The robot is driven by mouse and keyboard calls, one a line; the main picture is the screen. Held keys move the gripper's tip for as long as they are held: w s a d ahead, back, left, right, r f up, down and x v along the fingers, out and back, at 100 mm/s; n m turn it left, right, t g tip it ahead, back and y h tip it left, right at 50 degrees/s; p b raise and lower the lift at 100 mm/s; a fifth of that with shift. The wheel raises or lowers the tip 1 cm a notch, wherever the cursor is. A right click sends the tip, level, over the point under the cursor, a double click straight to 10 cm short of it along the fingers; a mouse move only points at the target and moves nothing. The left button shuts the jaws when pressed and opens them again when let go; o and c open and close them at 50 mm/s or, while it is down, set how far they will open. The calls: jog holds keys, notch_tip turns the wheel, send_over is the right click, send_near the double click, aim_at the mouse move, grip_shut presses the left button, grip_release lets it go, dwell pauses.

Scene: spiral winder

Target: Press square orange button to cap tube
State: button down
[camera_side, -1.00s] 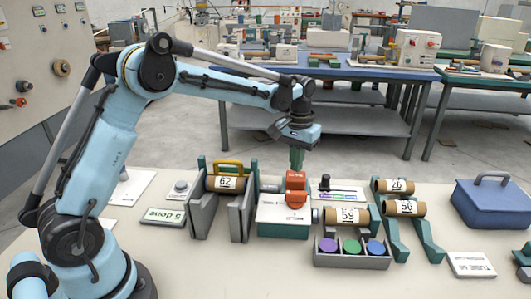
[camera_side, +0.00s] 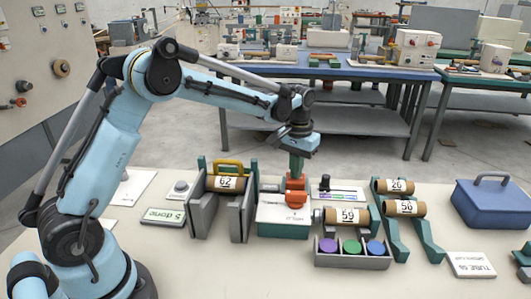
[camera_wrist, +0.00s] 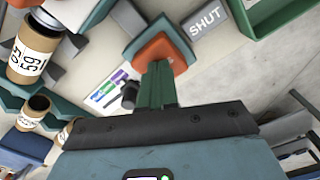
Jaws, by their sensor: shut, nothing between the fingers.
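A brown tube marked 62 (camera_side: 225,184) lies in the grey and green holder (camera_side: 241,215) left of the box.
Tube 59 (camera_side: 346,216) lies right of the box, with two more tubes (camera_side: 403,207) on a green rack. A grey tray (camera_side: 352,262) holds purple, green and blue discs. A black knob (camera_side: 325,182) stands close right. A SHUT label (camera_wrist: 205,18) lies beside the button. A blue case (camera_side: 493,205) stands far right.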

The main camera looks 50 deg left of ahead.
jog(key=shift+f, duration=0.8)
jog(key=shift+r, duration=4.05)
